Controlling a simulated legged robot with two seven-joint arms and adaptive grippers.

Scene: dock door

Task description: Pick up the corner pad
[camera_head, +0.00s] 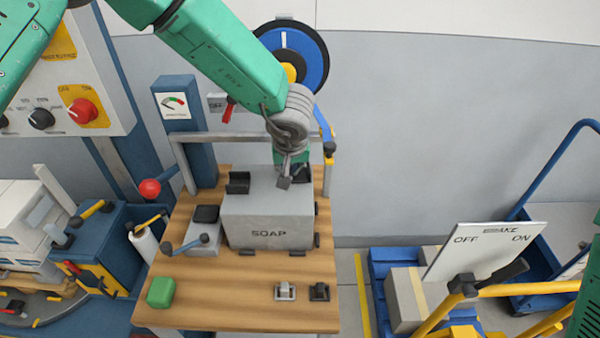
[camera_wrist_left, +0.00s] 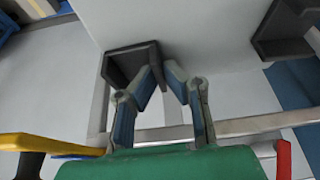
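A grey box marked SOAP (camera_head: 267,220) sits on the wooden bench top. A dark angled corner pad (camera_head: 302,174) is at its back right top corner, partly hidden by my left gripper (camera_head: 285,181). Another dark corner pad (camera_head: 238,183) is at the back left top corner. In the left wrist view, the nearer corner pad (camera_wrist_left: 124,63) lies at the fingertips of my left gripper (camera_wrist_left: 164,72). One side of it appears to lie between the narrowly spaced tips; I cannot tell whether they grip it. The other pad (camera_wrist_left: 285,25) is at upper right. My right gripper is not in view.
A green block (camera_head: 161,292), two small clips (camera_head: 285,291) and a lever fixture (camera_head: 204,238) are on the wooden bench (camera_head: 200,315). A metal rail (camera_head: 225,137) runs behind the box. An OFF/ON board (camera_head: 484,251) and yellow bars stand at right.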

